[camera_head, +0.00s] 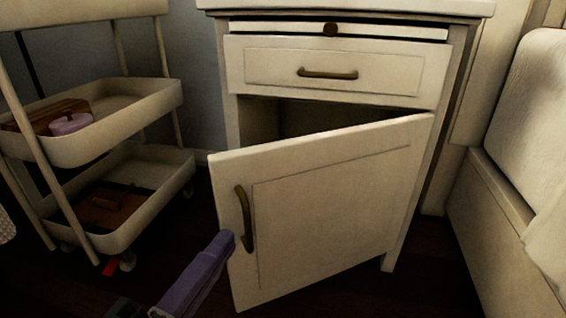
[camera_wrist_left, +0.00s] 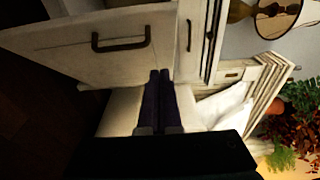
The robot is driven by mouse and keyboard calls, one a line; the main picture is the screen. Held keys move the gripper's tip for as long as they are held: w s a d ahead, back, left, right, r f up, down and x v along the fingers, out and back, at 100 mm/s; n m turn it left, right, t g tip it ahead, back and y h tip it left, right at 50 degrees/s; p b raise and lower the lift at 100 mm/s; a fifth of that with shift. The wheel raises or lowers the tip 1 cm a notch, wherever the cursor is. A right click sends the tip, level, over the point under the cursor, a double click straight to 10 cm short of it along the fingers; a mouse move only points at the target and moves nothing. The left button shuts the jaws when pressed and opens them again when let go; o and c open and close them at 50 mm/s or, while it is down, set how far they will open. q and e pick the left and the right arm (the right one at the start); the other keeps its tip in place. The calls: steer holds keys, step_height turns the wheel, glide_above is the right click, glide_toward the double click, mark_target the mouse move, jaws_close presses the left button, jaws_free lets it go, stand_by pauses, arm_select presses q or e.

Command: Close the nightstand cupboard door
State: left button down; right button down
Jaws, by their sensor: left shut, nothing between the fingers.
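The nightstand (camera_head: 232,85) is cream with brass handles. Its cupboard door (camera_head: 330,200) stands ajar, hinged at the right, with its left edge swung out and a dark gap above it. The door handle (camera_head: 244,218) is near that free edge. In the left wrist view, which is turned sideways, the door (camera_wrist_left: 85,60) and its handle (camera_wrist_left: 120,45) show at upper left. My left gripper (camera_head: 227,241), with purple fingers, is shut and empty by the door's free edge, just below the handle. Its fingers also show in the wrist view (camera_wrist_left: 160,75). I cannot tell whether it touches the door.
A drawer (camera_head: 340,66) above the door looks shut, with a thin panel and knob (camera_head: 330,29) over it. A cream trolley (camera_head: 115,115) holding a few items stands at left. The bed (camera_head: 505,220) is close on the right. Dark floor is open before the nightstand.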

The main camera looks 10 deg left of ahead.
mark_target(245, 198)
arm_select(q)
steer(key=w+b, duration=0.3)
steer(key=w, duration=0.6)
steer(key=shift+w+f, duration=0.1)
steer(key=shift+w, duration=0.3)
steer(key=shift+w+a+b, duration=0.4)
steer(key=shift+w+a, duration=0.1)
steer(key=shift+a, duration=0.1)
steer(key=shift+d, duration=0.1)
